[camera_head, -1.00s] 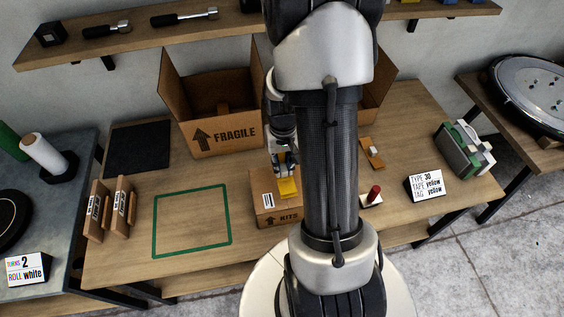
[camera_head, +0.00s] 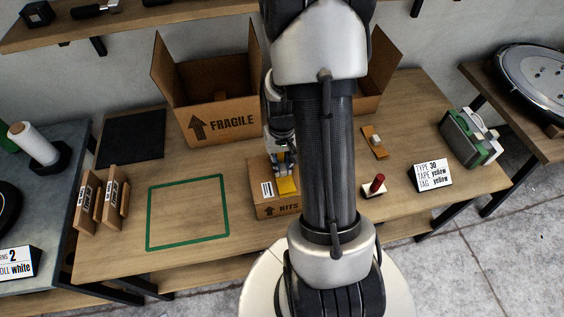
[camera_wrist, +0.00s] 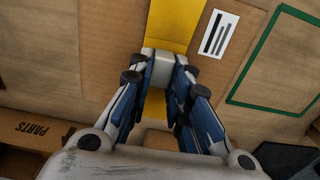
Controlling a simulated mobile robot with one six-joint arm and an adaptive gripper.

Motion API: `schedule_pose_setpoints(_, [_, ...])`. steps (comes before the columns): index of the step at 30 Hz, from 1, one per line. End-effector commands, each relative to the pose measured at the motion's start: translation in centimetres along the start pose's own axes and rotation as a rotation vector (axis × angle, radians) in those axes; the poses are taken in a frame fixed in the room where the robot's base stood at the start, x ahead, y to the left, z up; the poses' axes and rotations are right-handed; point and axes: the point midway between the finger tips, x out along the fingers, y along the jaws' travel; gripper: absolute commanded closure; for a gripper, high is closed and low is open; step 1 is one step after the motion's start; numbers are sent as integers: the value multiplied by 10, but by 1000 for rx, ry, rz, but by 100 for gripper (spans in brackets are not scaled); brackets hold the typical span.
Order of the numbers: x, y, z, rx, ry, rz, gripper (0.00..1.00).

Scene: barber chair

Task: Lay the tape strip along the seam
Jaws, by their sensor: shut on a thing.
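A small cardboard box (camera_head: 264,209) marked KITS stands on the wooden table, with a white barcode label (camera_wrist: 213,35) on its top. A yellow tape strip (camera_head: 287,186) lies over the box top. In the wrist view the strip (camera_wrist: 176,22) runs from the top edge down to the jaws. My gripper (camera_head: 283,163) points down over the box. In the wrist view my gripper (camera_wrist: 162,78) is shut on a pale grey block (camera_wrist: 163,66) at the strip. Yellow also shows between the fingers. The seam under the strip is hidden.
An open FRAGILE box (camera_head: 213,126) stands behind, partly hidden by my arm. A green outline (camera_head: 188,243) marks bare table at left, beside brown-sided holders (camera_head: 112,200). A red-handled stamp (camera_head: 375,186), a sign card (camera_head: 433,175) and a green-and-grey case (camera_head: 466,138) stand at right.

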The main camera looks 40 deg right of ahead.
Motion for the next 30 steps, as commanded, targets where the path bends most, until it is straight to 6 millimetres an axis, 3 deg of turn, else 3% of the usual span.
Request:
schedule_pose_setpoints(4, [0, 0, 0, 0, 0, 0, 95])
schedule_pose_setpoints(5, [0, 0, 0, 0, 0, 0, 80])
schedule_pose_setpoints(15, [0, 0, 0, 0, 1, 0, 59])
schedule_pose_setpoints(25, [-3, 0, -1, 0, 2, 0, 59])
schedule_pose_setpoints(30, [-25, 0, -2, 0, 6, 0, 59])
